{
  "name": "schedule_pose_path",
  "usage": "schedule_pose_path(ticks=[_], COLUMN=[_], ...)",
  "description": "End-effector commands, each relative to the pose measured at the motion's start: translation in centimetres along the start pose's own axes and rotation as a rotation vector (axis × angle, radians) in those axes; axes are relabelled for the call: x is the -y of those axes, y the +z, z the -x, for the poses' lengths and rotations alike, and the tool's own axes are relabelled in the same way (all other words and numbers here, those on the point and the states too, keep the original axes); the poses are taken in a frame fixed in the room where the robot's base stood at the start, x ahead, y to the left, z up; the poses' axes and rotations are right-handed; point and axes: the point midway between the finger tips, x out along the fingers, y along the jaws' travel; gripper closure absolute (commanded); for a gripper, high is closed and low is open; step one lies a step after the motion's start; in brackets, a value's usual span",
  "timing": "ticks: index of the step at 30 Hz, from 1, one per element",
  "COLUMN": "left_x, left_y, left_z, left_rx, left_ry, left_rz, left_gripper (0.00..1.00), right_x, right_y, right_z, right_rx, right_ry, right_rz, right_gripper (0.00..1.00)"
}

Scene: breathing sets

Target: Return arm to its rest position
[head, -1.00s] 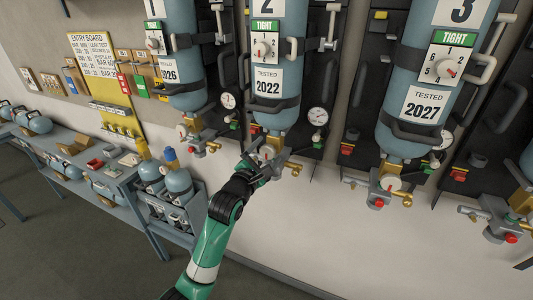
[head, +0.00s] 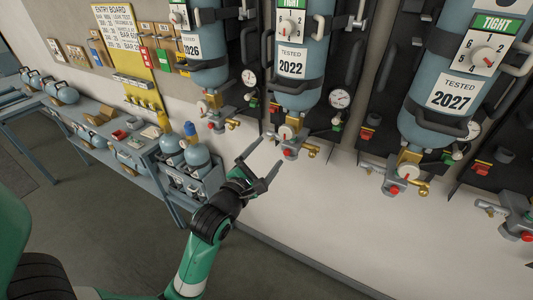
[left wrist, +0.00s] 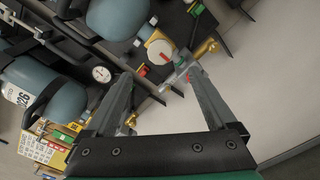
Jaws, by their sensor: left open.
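My left gripper (head: 261,165) is open and empty in the head view, in front of the wall and just below and left of the valve (head: 287,133) of the cylinder marked 2022 (head: 301,55). In the left wrist view its two fingers (left wrist: 160,95) are spread apart. The white valve knob (left wrist: 160,51) with a red mark lies beyond the fingertips, apart from them. My right gripper does not show.
The cylinder marked 2027 (head: 450,92) hangs at right and the one marked 2026 (head: 204,60) at left, with valves below. A blue bench (head: 135,160) with small cylinders runs along the left. The white wall below the valves is clear.

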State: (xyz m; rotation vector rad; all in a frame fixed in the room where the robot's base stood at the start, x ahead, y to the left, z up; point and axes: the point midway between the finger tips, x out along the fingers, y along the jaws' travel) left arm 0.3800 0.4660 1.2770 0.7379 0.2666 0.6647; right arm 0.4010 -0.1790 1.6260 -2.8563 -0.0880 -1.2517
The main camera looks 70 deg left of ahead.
Motion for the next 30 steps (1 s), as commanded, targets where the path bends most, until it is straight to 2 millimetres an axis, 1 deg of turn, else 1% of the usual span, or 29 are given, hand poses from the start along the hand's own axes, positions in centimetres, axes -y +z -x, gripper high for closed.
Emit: schedule_pose_path(ticks=[14,16,17,20,21,23,24,26,27,29,30], left_x=[0.2,0.7,0.9,1.1,1.1,0.8,0.5,-0.3,-0.9,-2.2,-3.0], left_y=[0.1,1.2,2.3,7.9,11.0,16.1,19.6,24.7,27.9,32.4,34.6], left_z=[-0.1,0.0,-0.1,-0.1,0.2,1.1,2.0,3.9,5.4,8.1,9.7], left_rx=[0.003,0.027,0.048,0.165,0.229,0.34,0.419,0.536,0.61,0.716,0.765], left_ry=[-0.003,-0.015,-0.018,-0.022,-0.023,-0.024,-0.017,0.016,0.056,0.152,0.229], left_rz=[0.0,0.001,0.004,0.025,0.041,0.069,0.059,-0.015,-0.092,-0.244,-0.355], left_gripper=[0.1,0.1,0.1,0.1,0.1,0.1,0.1,0.1,0.1,0.1,0.1], right_x=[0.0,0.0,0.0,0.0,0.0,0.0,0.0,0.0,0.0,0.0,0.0], right_y=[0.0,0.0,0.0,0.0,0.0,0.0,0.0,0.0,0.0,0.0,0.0], right_z=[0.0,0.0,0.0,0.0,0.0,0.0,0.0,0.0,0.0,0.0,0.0], right_rx=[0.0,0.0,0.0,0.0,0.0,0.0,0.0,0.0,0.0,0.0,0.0], right_ry=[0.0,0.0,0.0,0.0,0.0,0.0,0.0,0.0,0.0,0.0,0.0], right_rz=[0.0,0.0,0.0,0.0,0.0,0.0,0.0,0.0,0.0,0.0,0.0], right_gripper=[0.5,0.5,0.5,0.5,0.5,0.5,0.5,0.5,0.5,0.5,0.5])
